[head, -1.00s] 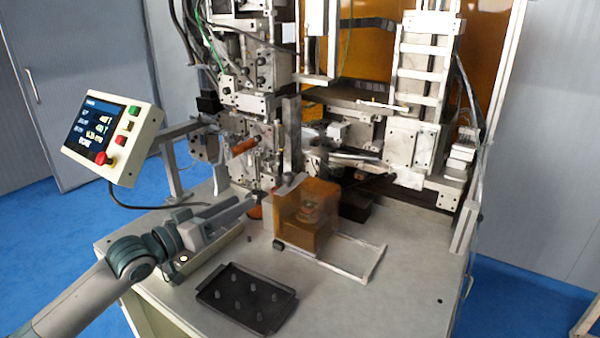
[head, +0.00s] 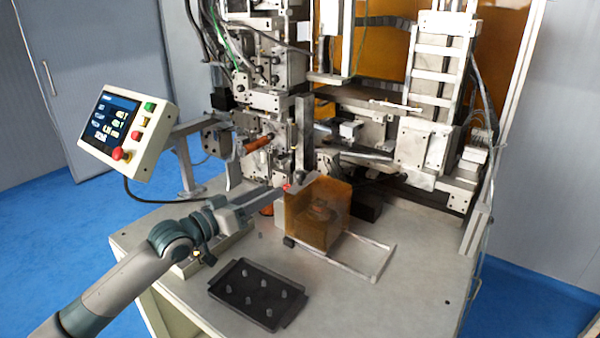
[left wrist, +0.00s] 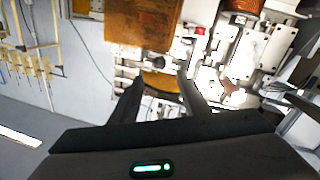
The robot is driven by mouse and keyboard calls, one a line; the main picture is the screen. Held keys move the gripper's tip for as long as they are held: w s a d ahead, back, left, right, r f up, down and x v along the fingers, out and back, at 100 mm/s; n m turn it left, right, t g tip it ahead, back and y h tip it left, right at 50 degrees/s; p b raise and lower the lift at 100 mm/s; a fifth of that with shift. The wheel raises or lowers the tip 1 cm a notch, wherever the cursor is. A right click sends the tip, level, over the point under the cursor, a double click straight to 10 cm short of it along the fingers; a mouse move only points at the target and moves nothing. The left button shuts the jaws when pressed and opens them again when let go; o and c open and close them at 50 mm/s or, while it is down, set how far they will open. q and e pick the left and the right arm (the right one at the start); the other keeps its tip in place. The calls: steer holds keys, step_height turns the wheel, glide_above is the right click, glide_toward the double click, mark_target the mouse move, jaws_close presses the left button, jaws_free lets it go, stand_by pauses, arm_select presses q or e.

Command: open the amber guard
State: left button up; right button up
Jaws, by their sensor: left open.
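The amber guard (head: 333,204) is a see-through box shape on the machine table, standing over a dark round part that shows dimly through it. My left gripper (head: 280,191) reaches in from the left, its tips close to the guard's upper left edge. A small red spot shows beside the tips. I cannot tell whether the fingers touch the guard. In the left wrist view the two dark fingers (left wrist: 162,88) are apart, with nothing clearly held between them. An amber surface (left wrist: 145,22) shows beyond them, but I cannot tell if it is the guard. My right gripper is out of view.
A black tray (head: 228,293) with several small pegs lies in front of the guard. A pale rail frame (head: 378,264) lies to its right. The control panel (head: 128,129) stands at the left. The winder's machinery (head: 425,147) rises behind. The front right tabletop is clear.

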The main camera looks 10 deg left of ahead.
mark_target(296, 177)
arm_select(q)
steer(key=p+x, duration=0.3)
steer(key=x, duration=0.8)
steer(key=shift+w+d+r, duration=0.15)
steer(key=shift+w+d, duration=0.3)
steer(key=shift+w, duration=0.2)
jaws_close()
